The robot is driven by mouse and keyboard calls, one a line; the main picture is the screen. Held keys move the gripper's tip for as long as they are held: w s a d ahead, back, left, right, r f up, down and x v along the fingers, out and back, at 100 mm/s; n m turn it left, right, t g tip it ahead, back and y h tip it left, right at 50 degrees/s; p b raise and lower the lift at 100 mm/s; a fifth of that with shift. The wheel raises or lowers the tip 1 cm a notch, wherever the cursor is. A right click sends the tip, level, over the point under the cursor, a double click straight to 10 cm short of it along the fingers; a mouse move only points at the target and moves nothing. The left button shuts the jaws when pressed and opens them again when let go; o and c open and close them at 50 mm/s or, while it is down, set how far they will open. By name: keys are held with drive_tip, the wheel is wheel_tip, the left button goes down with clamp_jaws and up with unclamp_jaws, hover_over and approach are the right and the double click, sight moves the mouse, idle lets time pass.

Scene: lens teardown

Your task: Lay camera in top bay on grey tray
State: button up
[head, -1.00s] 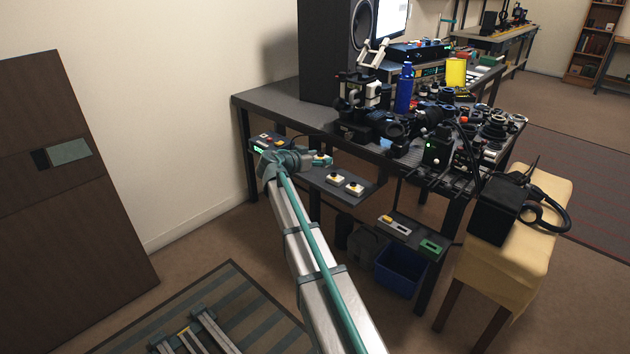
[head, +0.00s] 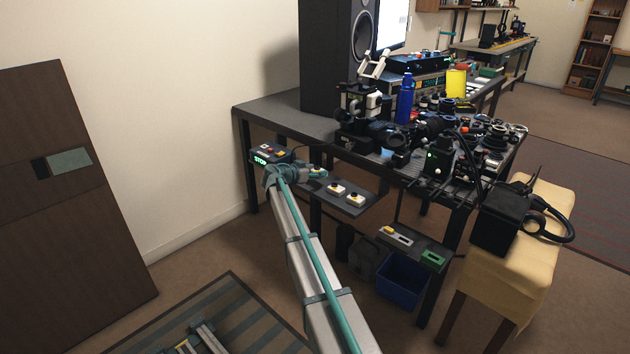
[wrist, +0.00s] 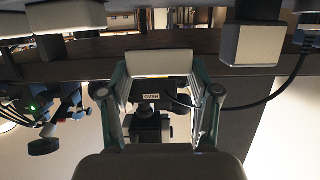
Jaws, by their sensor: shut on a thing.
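Several dark cameras and lens parts crowd the workbench; one black camera body (head: 428,126) shows among them, but I cannot tell which is the task's camera. I cannot pick out the grey tray or its top bay for sure. My gripper (head: 318,172) is low at the shelf under the bench's front edge, away from the cameras. In the wrist view, my gripper (wrist: 160,74) has its teal fingers on either side of a pale block (wrist: 162,63) and is shut on it. The block resembles the button boxes beside it. The head view hides most of the grasp.
Two white button boxes (head: 346,193) stand on the low shelf right of my gripper. A control box (head: 268,154) reads STOP at its left. A blue bin (head: 402,278) is below. A blue bottle (head: 404,98) stands on the bench.

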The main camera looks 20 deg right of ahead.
sight(315, 186)
drive_tip(key=shift+w+d+f, duration=0.1)
drive_tip(key=shift+w+f, duration=0.15)
drive_tip(key=shift+f, duration=0.8)
drive_tip(key=shift+w+d+f, duration=0.1)
drive_tip(key=shift+w+f, duration=0.1)
drive_tip(key=shift+f, duration=0.8)
drive_tip(key=shift+f+b, duration=0.2)
drive_tip(key=shift+b, duration=0.3)
drive_tip(key=o, duration=1.2)
drive_tip(key=shift+r, duration=0.1)
drive_tip(key=shift+r+p, duration=0.15)
drive_tip(key=shift+p, duration=0.2)
drive_tip(key=v, duration=1.2)
drive_tip(key=shift+p, duration=0.35)
drive_tip(key=shift+a+n, duration=0.1)
drive_tip(key=shift+n, duration=0.2)
